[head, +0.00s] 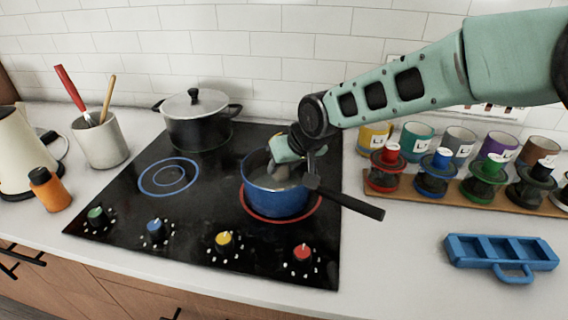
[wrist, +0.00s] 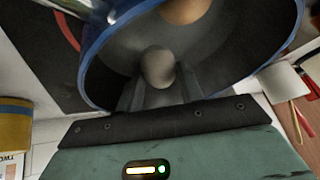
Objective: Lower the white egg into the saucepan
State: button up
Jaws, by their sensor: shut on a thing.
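The blue saucepan (head: 272,200) stands on the red-ringed burner at the right of the black cooktop, its dark handle pointing right. My gripper (head: 287,163) reaches down into its mouth from the upper right. In the wrist view, my gripper (wrist: 158,88) is shut on the white egg (wrist: 158,65), which looks greyish in shadow between the two fingers. The egg is inside the blue rim (wrist: 93,60); I cannot tell whether it touches the bottom. A brownish rounded thing (wrist: 188,9) also lies in the pan beyond the egg. In the head view the egg is hard to make out.
A lidded dark pot (head: 198,125) stands behind left. Several cups (head: 418,140) and a wooden rack of coloured jars (head: 470,203) are at right. A blue tray (head: 500,262) lies front right. A utensil crock (head: 100,143) is at left.

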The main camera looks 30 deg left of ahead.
jog(key=shift+f, duration=0.4)
jog(key=o, duration=0.7)
jog(key=b+v, duration=0.3)
jog(key=v, duration=1.4)
jog(key=s+d+f+m+h, duration=0.1)
jog(key=s+d+f, duration=0.2)
jog(key=s+d, duration=0.4)
jog(key=s+d+f+m+g+h, duration=0.1)
jog(key=s+d, duration=0.6)
jog(key=d, duration=0.7)
jog(key=s+d+f+m+g+h, duration=0.1)
jog(key=s+d+f+h, duration=0.2)
jog(key=d, duration=0.8)
jog(key=shift+s+d+f, duration=0.1)
jog(key=shift+s+f, duration=0.25)
jog(key=shift+s, duration=0.3)
jog(key=shift+s+d+f, duration=0.1)
jog(key=shift+s+f, duration=0.3)
jog(key=shift+s, duration=0.2)
jog(key=shift+s+d+f, duration=0.15)
jog(key=shift+s+f, duration=0.2)
jog(key=shift+s, duration=0.3)
